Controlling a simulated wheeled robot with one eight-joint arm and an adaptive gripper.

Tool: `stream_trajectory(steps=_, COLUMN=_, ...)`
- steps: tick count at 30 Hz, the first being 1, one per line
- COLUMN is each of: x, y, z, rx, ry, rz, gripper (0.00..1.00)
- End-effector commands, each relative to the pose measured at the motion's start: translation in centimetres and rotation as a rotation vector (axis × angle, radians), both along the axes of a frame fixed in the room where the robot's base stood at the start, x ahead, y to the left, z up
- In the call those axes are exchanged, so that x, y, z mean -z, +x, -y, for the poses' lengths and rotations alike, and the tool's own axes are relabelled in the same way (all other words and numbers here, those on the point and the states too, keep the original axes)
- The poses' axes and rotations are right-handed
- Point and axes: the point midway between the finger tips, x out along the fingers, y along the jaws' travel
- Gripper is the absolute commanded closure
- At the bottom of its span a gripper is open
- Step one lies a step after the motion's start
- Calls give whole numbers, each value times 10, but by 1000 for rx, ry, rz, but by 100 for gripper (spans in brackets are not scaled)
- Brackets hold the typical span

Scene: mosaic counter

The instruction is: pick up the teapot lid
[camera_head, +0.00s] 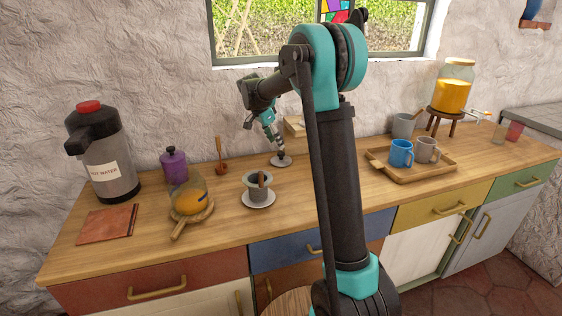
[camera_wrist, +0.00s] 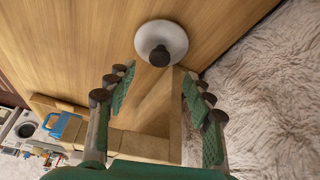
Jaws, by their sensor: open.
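The teapot lid is a pale round disc with a dark knob, lying knob up on the wooden counter. It shows in the wrist view (camera_wrist: 178,36) at top centre and in the head view (camera_head: 288,162) near the wall. My gripper (camera_wrist: 155,76) is open and empty, its two green-padded fingers spread wide apart. The lid shows just past the fingertips, roughly centred between them, and neither finger visibly touches it. In the head view my gripper (camera_head: 279,148) hangs right above the lid and partly covers it. A round glass teapot (camera_head: 188,201) with orange contents sits on a wooden trivet, left of the lid.
A pale wooden block (camera_head: 294,124) stands close behind my gripper by the wall. A cup on a saucer (camera_head: 259,202) stands in front, left of the lid. A wooden tray (camera_head: 432,168) with mugs is at right. A purple canister (camera_head: 174,166) and hot-water flask (camera_head: 110,150) stand at left.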

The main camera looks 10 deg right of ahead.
Motion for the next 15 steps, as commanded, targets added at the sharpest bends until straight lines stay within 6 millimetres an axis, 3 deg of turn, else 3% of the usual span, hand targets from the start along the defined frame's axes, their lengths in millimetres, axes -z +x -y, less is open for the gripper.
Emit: stream_trajectory(steps=15, x=50, y=8, z=19, rx=1, ry=0, rz=0, gripper=48)
